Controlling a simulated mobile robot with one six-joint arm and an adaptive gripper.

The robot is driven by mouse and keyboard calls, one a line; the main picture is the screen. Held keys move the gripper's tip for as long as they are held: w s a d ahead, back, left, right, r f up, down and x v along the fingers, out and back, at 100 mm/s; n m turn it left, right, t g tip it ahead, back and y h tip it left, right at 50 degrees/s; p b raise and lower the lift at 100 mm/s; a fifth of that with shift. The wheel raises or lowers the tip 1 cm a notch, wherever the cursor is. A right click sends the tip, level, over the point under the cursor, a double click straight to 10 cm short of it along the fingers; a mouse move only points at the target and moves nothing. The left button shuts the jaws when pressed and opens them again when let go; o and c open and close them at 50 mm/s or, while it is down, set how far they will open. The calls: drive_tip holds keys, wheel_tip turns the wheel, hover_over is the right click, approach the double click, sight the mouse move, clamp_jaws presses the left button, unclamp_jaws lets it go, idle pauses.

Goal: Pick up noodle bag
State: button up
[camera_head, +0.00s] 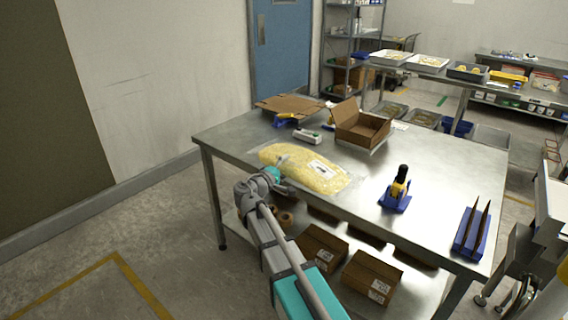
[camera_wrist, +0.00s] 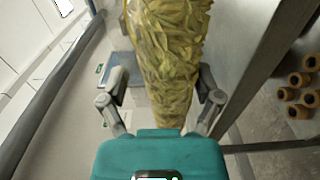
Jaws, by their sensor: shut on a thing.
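The noodle bag (camera_head: 303,168) is a long, clear bag of yellow noodles with a white label, at the near left edge of the steel table (camera_head: 430,170). My gripper (camera_head: 275,180) is at the bag's near left side; my wrist hides its fingertips in the head view. In the wrist view my gripper (camera_wrist: 162,88) has a finger on each side of the noodle bag (camera_wrist: 168,50), shut on its narrow end. The bag stretches away from the palm. Whether it is clear of the tabletop is hard to tell.
An open cardboard box (camera_head: 360,128), flat cardboard (camera_head: 290,104) and a small white device (camera_head: 307,137) lie behind the bag. Boxes (camera_head: 371,277) sit on the lower shelf.

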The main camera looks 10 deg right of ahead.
drive_tip(key=s+r+p, duration=0.1)
drive_tip(key=s, duration=0.2)
drive_tip(key=s+r+p, duration=0.1)
drive_tip(key=s, duration=0.1)
drive_tip(key=s+r+p, duration=0.1)
drive_tip(key=s, duration=0.2)
drive_tip(key=shift+s+d+r, duration=0.15)
drive_tip(key=shift+s+r, duration=0.15)
drive_tip(key=shift+r, duration=0.1)
drive_tip(key=shift+r, duration=0.15)
wheel_tip(320, 180, up, 12)
drive_tip(key=p, duration=1.2)
idle(0.6)
